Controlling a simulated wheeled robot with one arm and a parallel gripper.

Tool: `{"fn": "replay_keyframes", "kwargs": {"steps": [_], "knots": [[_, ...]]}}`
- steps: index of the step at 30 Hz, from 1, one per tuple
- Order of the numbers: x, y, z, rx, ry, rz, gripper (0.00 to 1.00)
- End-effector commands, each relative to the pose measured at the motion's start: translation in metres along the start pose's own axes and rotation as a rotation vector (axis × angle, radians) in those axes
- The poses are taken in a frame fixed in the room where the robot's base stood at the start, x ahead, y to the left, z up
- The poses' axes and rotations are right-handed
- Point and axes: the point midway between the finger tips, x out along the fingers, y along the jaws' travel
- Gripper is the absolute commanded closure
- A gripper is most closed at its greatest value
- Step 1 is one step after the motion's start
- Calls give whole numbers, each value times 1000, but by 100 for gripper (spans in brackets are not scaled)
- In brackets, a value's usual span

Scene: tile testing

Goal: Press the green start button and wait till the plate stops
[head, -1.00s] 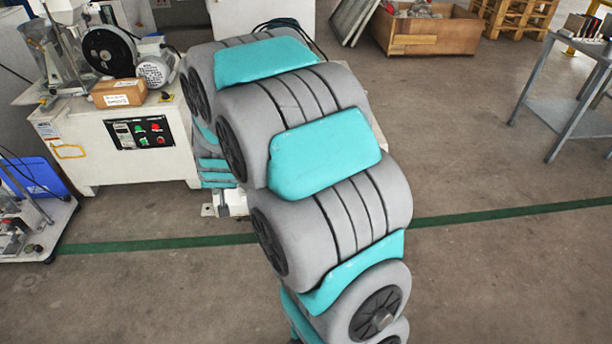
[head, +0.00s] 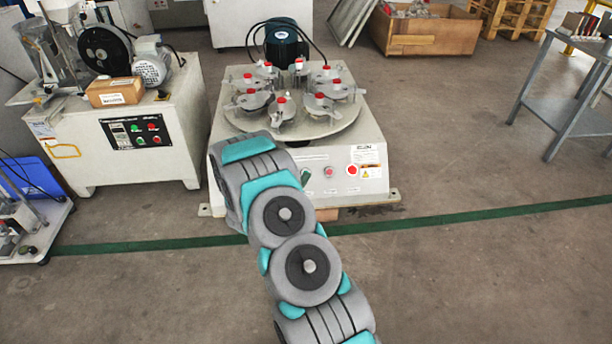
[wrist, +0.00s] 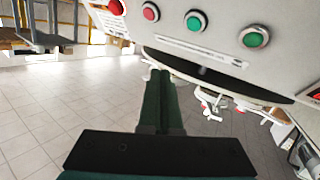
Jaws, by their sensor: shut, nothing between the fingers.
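The machine (head: 370,138) stands ahead in the head view, with a round plate (head: 340,122) on top carrying several grey weights with red knobs. Its front has a red button (head: 329,172) and a larger red stop button (head: 352,170); my arm hides the front's left part. In the wrist view, the panel has two green buttons, one nearer the middle (wrist: 195,21) and one at right (wrist: 253,37). I cannot tell which is the start button. My gripper (wrist: 160,74) is shut and empty, below the buttons in that view and apart from them. Whether the plate is turning cannot be told.
A second machine (head: 75,150) at left has its own panel of red and green buttons (head: 137,132) and a cardboard box (head: 115,92) on top. A blue bin (head: 30,180) stands at far left, a grey table (head: 570,112) at right. Floor at front right is clear.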

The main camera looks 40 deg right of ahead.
Motion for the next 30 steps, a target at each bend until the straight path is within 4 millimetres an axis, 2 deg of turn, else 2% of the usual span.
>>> {"fn": "replay_keyframes", "kwargs": {"steps": [5,17,30], "knots": [[3,10,2,-18,39,26,100],[5,8,3,-17,40,27,100],[42,-16,29,-16,38,26,100]]}}
